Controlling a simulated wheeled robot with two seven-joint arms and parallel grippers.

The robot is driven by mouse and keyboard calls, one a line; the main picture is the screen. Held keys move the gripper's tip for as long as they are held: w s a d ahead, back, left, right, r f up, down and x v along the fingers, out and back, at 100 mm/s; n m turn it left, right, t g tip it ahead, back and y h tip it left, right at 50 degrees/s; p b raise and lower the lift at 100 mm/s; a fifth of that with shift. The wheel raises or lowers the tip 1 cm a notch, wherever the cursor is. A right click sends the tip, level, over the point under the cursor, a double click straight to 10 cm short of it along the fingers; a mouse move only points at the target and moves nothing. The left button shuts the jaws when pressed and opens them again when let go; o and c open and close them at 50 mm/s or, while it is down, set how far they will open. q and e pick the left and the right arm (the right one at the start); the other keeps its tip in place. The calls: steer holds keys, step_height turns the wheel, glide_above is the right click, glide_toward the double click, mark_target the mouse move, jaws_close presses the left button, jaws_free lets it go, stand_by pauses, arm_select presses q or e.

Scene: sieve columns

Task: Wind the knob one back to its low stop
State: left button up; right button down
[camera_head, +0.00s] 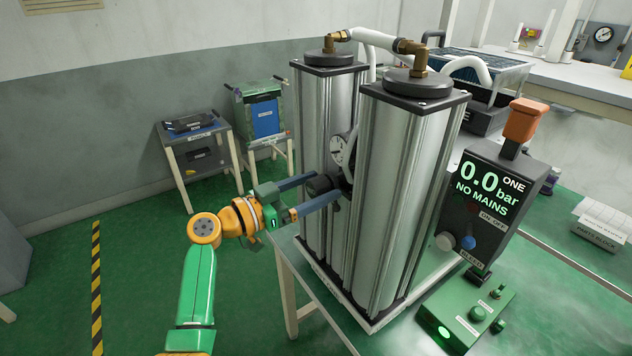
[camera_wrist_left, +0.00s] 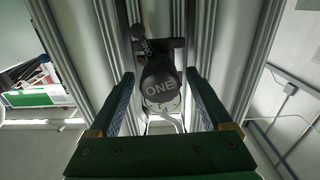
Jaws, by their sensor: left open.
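The knob one (camera_wrist_left: 160,84) is a black round knob marked ONE, between the two silver columns. In the head view the knob (camera_head: 322,184) sits at the near left side of the columns, below a white dial gauge (camera_head: 340,150). My left gripper (camera_head: 325,190) reaches in from the left with its blue fingers on either side of the knob. In the left wrist view the open fingers (camera_wrist_left: 163,98) flank the knob, with a gap visible on both sides. My right gripper is not in view.
Two silver columns (camera_head: 395,190) stand on a bench. A display box (camera_head: 497,188) reads 0.0 bar, ONE, NO MAINS. A green control box (camera_head: 470,315) lies in front of it. Two small tables (camera_head: 195,160) stand at the back left.

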arm_select(q)
steer(key=shift+c, duration=0.2)
steer(key=shift+a, duration=0.1)
jaws_close()
steer(key=shift+n, duration=0.3)
